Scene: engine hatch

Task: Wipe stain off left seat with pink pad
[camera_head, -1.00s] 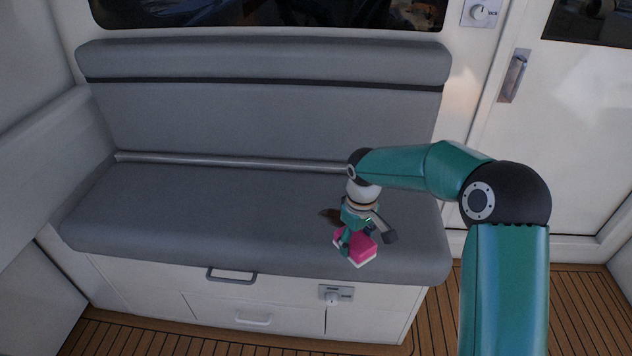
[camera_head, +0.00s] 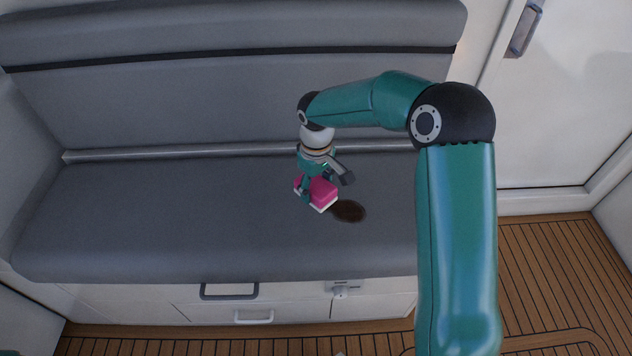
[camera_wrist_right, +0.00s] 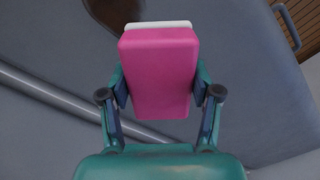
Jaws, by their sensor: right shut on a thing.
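A dark brown stain (camera_head: 348,211) lies on the grey seat (camera_head: 170,225) toward its right end. My right gripper (camera_head: 318,187) is shut on the pink pad (camera_head: 321,191), which has a white underside. The pad is just left of the stain, at or close above the seat; I cannot tell whether it touches. In the right wrist view the pad (camera_wrist_right: 160,70) sits between both fingers of the gripper (camera_wrist_right: 160,95), and a bit of the stain (camera_wrist_right: 112,12) shows behind it at the upper left. My left gripper is not in view.
The backrest (camera_head: 230,95) rises behind the seat, with a pale rail (camera_head: 200,152) along its foot. Below the seat front are a drawer handle (camera_head: 229,291) and a small latch (camera_head: 342,290). The seat left of the pad is clear.

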